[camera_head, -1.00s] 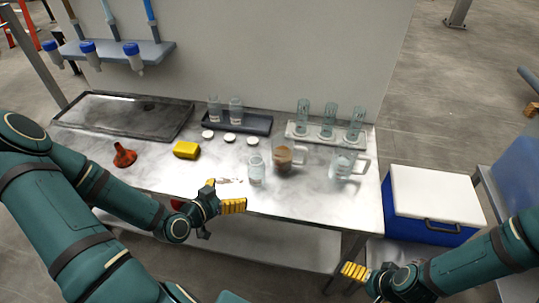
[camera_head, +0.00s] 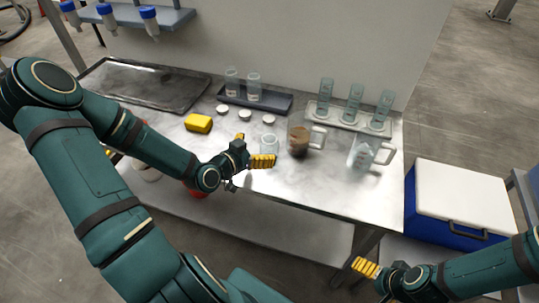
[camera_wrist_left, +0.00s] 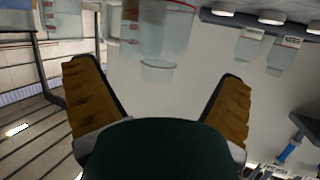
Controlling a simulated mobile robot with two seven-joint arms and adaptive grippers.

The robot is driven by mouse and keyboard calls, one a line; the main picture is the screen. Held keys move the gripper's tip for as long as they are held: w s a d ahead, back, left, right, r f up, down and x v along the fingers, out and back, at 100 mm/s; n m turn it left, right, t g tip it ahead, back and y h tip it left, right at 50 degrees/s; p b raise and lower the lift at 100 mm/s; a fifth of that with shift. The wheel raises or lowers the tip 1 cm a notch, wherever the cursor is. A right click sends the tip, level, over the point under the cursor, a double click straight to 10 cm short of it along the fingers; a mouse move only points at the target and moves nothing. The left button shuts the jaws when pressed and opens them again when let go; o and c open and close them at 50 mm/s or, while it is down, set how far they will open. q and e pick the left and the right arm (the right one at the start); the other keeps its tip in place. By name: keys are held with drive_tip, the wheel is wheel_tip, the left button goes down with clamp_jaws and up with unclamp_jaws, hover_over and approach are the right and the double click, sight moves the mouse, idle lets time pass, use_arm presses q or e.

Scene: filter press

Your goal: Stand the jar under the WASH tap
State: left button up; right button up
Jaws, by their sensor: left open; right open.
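A clear glass jar (camera_head: 269,145) stands upright near the table's front edge. My left gripper (camera_head: 252,150) is open just to its left, with its yellow fingers pointing towards it. In the left wrist view a clear jar (camera_wrist_left: 163,40) appears upside down beyond and between the open fingers (camera_wrist_left: 158,90), not held. Three taps with blue tops (camera_head: 104,10) hang from a grey shelf at the upper left; I cannot read which is WASH. A dark drip tray (camera_head: 150,85) lies below them. My right gripper (camera_head: 366,268) is open and empty, off the table's front right.
A brown-filled pitcher (camera_head: 299,140) and a clear pitcher (camera_head: 362,155) stand right of the jar. Behind are two jars in a dark tray (camera_head: 280,103), white lids (camera_head: 245,115), and tall glasses in a rack (camera_head: 310,112). A yellow sponge (camera_head: 198,123) lies left. A cooler (camera_head: 470,190) stands right.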

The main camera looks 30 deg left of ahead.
sight(273, 140)
use_arm(q)
drive_tip(key=x, duration=0.7)
drive_tip(key=shift+w+b, duration=0.25)
drive_tip(key=shift+b, duration=0.1)
drive_tip(key=c, duration=1.4)
drive_tip(key=shift+r, duration=0.1)
